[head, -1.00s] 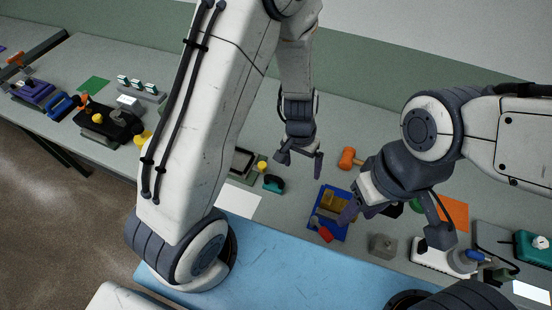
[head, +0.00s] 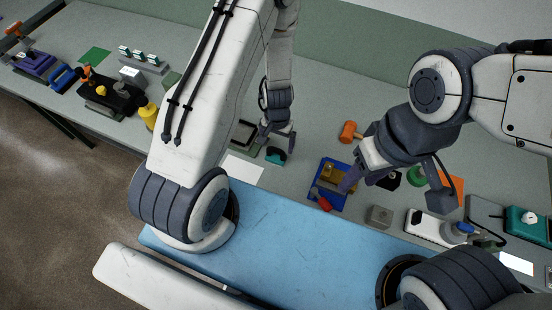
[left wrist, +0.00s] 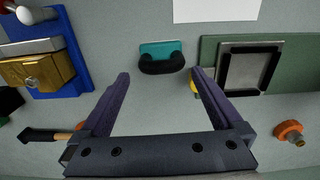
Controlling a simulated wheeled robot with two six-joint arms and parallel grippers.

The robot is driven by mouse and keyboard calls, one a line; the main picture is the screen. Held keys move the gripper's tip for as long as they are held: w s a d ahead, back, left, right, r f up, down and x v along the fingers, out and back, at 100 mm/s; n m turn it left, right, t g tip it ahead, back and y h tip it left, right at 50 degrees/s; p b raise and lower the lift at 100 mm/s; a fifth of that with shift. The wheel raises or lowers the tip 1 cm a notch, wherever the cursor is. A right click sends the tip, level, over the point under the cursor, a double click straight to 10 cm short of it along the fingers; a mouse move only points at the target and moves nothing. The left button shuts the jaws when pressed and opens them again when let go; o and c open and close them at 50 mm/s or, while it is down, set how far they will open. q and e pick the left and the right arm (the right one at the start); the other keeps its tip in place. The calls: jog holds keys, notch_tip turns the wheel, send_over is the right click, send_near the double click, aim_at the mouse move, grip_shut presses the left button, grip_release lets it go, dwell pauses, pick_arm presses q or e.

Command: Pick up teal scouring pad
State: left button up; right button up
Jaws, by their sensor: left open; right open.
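The teal scouring pad (head: 274,159) has a black curved part along one side and lies on the grey table, next to a white sheet. It also shows in the left wrist view (left wrist: 160,48), top centre. My left gripper (head: 279,143) is open and empty, right by the pad in the head view. In the left wrist view its fingers (left wrist: 160,78) are spread wide, with the pad just beyond the gap between their tips. My right gripper (head: 393,196) is open, over the table to the right, near the blue tray. I see nothing held in it.
A blue tray (head: 318,202) with a gold block stands to the right of the pad. A green board with a grey-framed plate (left wrist: 248,75) lies on its other side, with a yellow part by my finger. The white sheet (head: 243,170) lies flat. An orange-headed mallet (head: 349,131) lies behind.

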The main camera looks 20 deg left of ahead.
aim_at(276, 149)
pick_arm(q)
jog(key=shift+s+a+f+b, duration=0.15)
jog(key=shift+f+b, duration=2.45)
jog(key=shift+b, duration=0.3)
jog(key=shift+r, duration=0.1)
jog(key=shift+c, duration=0.3)
jog(key=c, duration=1)
